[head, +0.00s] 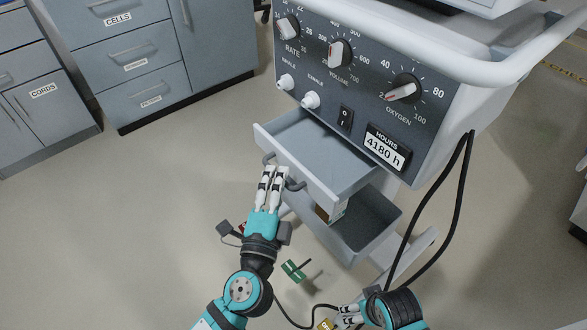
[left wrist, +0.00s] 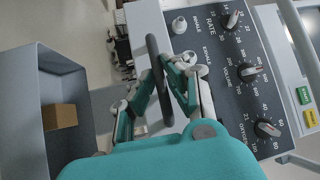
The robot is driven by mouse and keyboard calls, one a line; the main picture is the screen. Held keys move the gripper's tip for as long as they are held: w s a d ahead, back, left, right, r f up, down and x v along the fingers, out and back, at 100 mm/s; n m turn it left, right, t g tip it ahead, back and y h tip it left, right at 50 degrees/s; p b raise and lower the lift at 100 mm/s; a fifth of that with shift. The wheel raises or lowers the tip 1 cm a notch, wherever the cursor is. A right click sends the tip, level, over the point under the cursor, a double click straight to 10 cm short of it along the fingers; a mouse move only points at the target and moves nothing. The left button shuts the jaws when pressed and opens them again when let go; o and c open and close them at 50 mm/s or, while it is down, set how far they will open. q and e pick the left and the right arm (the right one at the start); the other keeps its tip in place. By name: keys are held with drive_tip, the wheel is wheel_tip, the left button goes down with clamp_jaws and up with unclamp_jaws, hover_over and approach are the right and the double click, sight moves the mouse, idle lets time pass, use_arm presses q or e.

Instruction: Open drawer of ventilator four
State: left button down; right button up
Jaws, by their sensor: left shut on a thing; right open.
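The ventilator (head: 350,75) has a dark panel with knobs, a switch and an hours display reading 4180 h. No ventilator number shows. Its grey drawer (head: 322,172) is pulled out below the panel, and the visible inside looks empty. My left gripper (head: 272,172) is shut on the drawer's dark curved handle (head: 296,185). The left wrist view shows the handle (left wrist: 158,80) between the fingers (left wrist: 160,95). My right gripper (head: 338,318) is low in the head view, open, away from the drawer and partly cut off.
A lower grey bin (head: 372,222) sits under the drawer; a brown box (left wrist: 59,116) is inside it. Black cables (head: 455,190) hang at the right. A small green object (head: 293,270) is near my left arm. Labelled cabinets (head: 130,60) stand at the back left.

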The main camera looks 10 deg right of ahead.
use_arm(q)
drive_tip(key=shift+f, duration=0.1)
drive_tip(key=c, duration=1.4)
unclamp_jaws()
use_arm(e)
drive_tip(key=shift+s+d+f, duration=0.1)
drive_tip(key=shift+s+f, duration=0.1)
drive_tip(key=shift+s, duration=0.15)
use_arm(q)
drive_tip(key=v, duration=1.2)
use_arm(e)
drive_tip(key=shift+w, duration=0.1)
